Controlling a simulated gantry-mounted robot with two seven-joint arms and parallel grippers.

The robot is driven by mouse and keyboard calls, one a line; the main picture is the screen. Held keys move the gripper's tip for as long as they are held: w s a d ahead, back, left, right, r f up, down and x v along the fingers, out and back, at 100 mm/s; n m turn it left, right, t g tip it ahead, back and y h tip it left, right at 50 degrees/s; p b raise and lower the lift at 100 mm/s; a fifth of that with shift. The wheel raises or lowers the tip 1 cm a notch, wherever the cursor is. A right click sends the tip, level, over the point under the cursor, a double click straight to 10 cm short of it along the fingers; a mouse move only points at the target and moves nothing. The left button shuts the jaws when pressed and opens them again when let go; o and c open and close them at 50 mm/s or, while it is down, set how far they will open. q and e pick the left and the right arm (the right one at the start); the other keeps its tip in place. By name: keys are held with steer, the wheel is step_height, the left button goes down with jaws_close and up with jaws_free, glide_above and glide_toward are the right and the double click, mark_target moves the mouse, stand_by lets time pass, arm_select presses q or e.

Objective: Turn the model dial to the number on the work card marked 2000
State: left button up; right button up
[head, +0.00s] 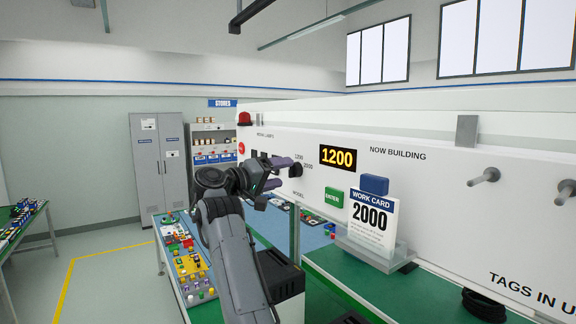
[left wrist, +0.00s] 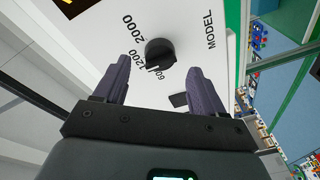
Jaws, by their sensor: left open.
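The black model dial (head: 296,170) sits on the white panel, with 1200 and 2000 printed beside it. The work card (head: 371,222) reads 2000. The yellow-lit display (head: 338,158) reads 1200. My left gripper (head: 280,173) is open in front of the dial, fingers either side; contact cannot be told. It also shows in the left wrist view (left wrist: 161,80).
A green button (head: 334,198) marked ENTER and a blue block (head: 375,185) are right of the dial. Pegs (head: 485,177) stick out further right. A red lamp (head: 245,118) tops the panel.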

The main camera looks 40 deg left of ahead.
mark_target(290, 172)
arm_select(q)
steer(key=shift+w+d+p, duration=0.15)
steer(key=shift+w+p, duration=0.5)
steer(key=shift+w, duration=1.15)
steer(key=c, duration=1)
steer(key=shift+f+b, duration=0.2)
steer(key=shift+b, duration=0.4)
steer(key=shift+c, duration=0.2)
steer(key=m+h+b, duration=0.1)
steer(key=m+b, duration=0.5)
steer(key=m, duration=0.1)
steer(key=m+t+b, duration=0.1)
steer(key=m+b, duration=0.6)
steer(key=shift+a+m+h+b, duration=0.2)
steer(key=shift+m+h+b, duration=0.1)
steer(key=shift+m+h, duration=0.1)
steer(key=shift+m, duration=0.3)
